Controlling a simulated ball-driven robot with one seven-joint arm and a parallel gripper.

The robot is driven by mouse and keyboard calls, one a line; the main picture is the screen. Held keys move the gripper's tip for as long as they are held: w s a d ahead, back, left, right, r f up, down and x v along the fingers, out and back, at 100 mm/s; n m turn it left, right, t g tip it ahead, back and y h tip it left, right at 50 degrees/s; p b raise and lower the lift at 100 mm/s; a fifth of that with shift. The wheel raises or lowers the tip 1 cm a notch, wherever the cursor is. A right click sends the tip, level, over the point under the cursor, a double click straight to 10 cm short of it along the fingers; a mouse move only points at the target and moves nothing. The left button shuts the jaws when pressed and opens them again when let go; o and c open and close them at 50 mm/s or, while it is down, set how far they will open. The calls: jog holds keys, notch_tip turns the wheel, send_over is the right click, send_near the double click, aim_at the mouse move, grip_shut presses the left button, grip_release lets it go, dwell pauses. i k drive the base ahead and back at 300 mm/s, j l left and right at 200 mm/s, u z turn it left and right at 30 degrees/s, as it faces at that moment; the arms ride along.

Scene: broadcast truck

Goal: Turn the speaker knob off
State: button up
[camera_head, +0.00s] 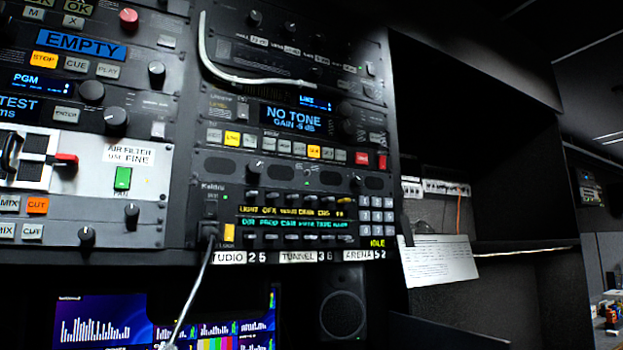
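A dark rack panel (305,182) with oval speaker-like grilles sits mid-rack. It carries a small dark knob with a light pointer mark on the left (255,169) and another on the right (356,183). I cannot read labels beside these knobs or tell which is the speaker knob, nor whether either is on or off. A black loudspeaker (342,316) stands in the dark bay below the rack; no knob shows on it. My gripper is not in view.
A white cable (203,45) hangs across the upper rack; another cable (193,292) drops from the intercom panel (300,222). Knobs and buttons crowd the left rack. Lit monitors (100,322) sit below. A paper sheet (440,262) hangs right, beside a dark open shelf (470,110).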

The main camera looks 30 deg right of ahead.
aim_at(254, 167)
jog(key=i+j, duration=0.1)
jog(key=j, duration=0.35)
jog(key=i+j, duration=0.1)
jog(key=j, duration=0.75)
jog(key=i+z, duration=0.05)
jog(key=i, duration=0.05)
